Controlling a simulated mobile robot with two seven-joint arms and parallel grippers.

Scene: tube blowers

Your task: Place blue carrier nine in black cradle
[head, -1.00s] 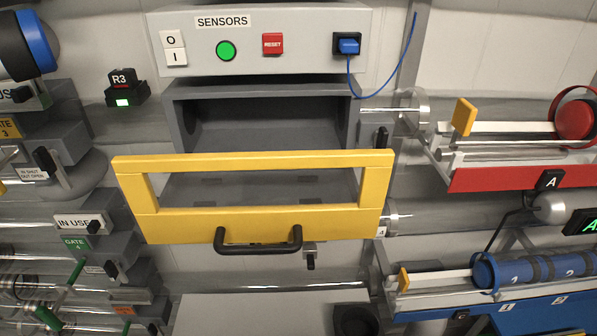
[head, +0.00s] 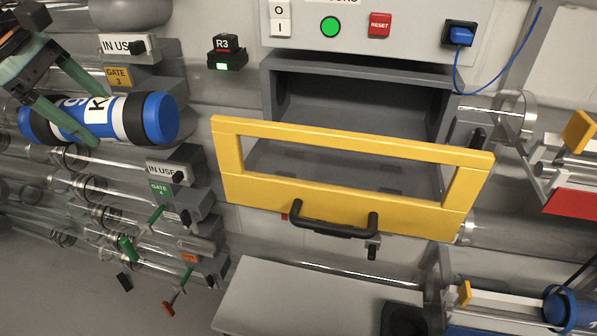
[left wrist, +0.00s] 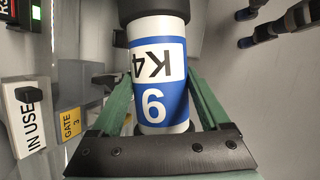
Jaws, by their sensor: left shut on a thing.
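The blue carrier (head: 152,118) is a blue and white cylinder with black bands, at the left of the head view. In the left wrist view the carrier (left wrist: 158,70) shows K4 upside down and a white digit that fits a nine. My left gripper (head: 100,118) is shut on it, with green fingers on either side of its body. The carrier is held nearly level in the head view, in front of the clear tubes. A black holder with a rounded hollow (head: 403,318), perhaps the black cradle, sits at the bottom edge, partly cut off. My right gripper is out of view.
A yellow-framed door with a black handle (head: 350,205) juts out below the grey sensor box (head: 365,25). Gate valves with signs (head: 170,170) stand under the carrier. A red-edged rack (head: 572,200) is at right.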

